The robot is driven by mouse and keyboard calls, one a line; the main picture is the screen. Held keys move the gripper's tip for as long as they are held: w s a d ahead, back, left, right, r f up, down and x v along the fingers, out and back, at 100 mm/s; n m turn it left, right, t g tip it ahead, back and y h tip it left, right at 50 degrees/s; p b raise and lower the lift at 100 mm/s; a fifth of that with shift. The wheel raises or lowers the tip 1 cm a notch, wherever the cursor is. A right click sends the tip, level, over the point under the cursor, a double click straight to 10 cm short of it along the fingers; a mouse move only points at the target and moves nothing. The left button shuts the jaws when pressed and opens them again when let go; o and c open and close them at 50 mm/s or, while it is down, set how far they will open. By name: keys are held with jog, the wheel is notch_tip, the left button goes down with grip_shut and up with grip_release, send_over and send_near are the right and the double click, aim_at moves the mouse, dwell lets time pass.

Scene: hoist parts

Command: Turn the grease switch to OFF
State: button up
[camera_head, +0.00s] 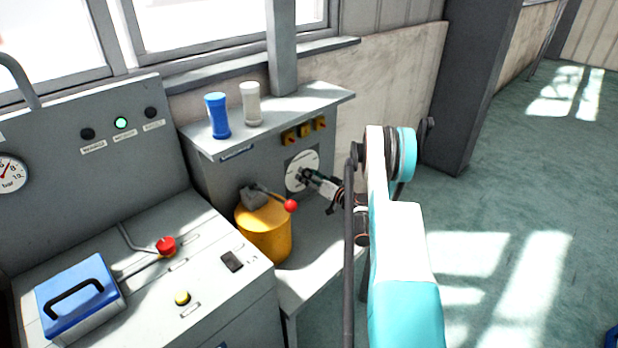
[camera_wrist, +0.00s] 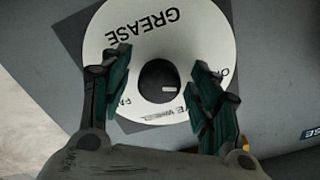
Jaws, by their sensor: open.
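The grease switch is a round white plate lettered GREASE, on the grey cabinet front in the head view (camera_head: 311,159); it also shows upside down in the wrist view (camera_wrist: 180,42). At its centre is a black round knob (camera_wrist: 153,78) with a short white mark pointing to the picture's right. My gripper (camera_head: 305,176) is at the plate; in the wrist view its open fingers (camera_wrist: 160,62) stand on the left and right of the knob, with a gap on each side. The fingers partly cover other lettering at the plate's edges, which I cannot fully read.
A yellow drum (camera_head: 262,236) with a red-knobbed lever (camera_head: 290,206) stands just left of my gripper. A blue cup (camera_head: 217,116) and a white cup (camera_head: 251,103) stand on the shelf above. The control desk (camera_head: 215,285) is at left; open floor lies right.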

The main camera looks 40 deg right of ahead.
jog(key=s, duration=0.7)
jog(key=shift+s+d, duration=0.25)
jog(key=shift+d, duration=0.05)
jog(key=shift+o, duration=1.3)
